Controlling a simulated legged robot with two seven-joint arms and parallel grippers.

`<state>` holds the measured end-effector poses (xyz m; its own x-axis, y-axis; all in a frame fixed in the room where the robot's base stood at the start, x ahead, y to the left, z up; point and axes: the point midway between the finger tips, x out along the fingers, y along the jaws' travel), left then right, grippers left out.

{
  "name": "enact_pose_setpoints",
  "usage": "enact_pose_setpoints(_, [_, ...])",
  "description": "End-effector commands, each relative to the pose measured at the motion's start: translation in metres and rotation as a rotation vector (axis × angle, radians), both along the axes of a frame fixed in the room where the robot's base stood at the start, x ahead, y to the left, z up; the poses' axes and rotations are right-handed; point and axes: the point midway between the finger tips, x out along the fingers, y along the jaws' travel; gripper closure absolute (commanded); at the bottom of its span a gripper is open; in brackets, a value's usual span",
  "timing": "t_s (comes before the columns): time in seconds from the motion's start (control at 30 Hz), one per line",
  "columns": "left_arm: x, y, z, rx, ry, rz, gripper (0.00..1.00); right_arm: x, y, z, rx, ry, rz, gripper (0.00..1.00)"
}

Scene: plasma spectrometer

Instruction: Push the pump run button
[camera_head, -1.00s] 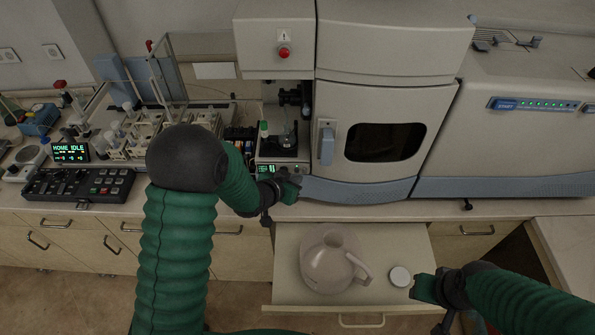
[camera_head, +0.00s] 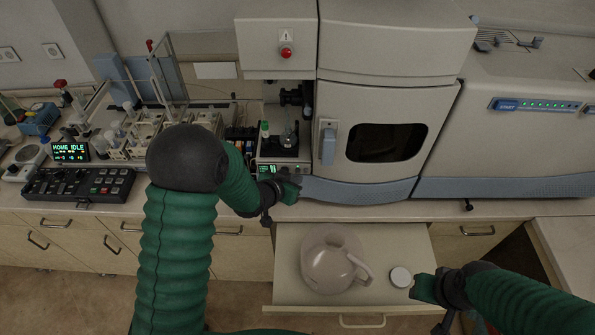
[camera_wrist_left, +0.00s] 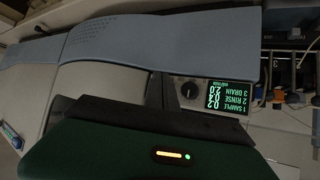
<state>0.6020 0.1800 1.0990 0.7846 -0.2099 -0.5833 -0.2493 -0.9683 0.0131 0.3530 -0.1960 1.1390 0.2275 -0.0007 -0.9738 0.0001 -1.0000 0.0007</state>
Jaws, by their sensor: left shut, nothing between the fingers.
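The pump panel (camera_head: 270,169) is on the front of the instrument's small open bay, low down, with a small green display. In the left wrist view its display (camera_wrist_left: 228,95) reads SAMPLE, RINSE and DRAIN, with a dark round knob (camera_wrist_left: 190,90) beside it. I cannot make out the run button; my gripper covers part of the panel. My left gripper (camera_head: 290,187) is shut and empty at the panel's right end, close to its front; I cannot tell whether it touches. My right gripper (camera_head: 424,290) is over the open drawer's right edge; its fingers are unclear.
The open drawer (camera_head: 400,238) holds a pale jug (camera_head: 333,261) and a white round lid (camera_head: 400,277). A blue-grey curved ledge (camera_head: 360,190) juts out right of the panel. A black keypad (camera_head: 78,185) and sample racks (camera_head: 145,130) stand to the left.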

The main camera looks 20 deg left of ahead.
Motion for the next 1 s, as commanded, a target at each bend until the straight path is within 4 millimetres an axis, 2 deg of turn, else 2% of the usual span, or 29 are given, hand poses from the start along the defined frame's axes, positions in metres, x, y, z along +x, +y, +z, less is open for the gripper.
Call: enact_pose_setpoints(1.0, [0.0079, 0.0022, 0.0016, 0.000, 0.000, 0.000, 1.00, 0.0001, 0.0000, 0.0020, 0.000, 0.000, 0.000, 0.64])
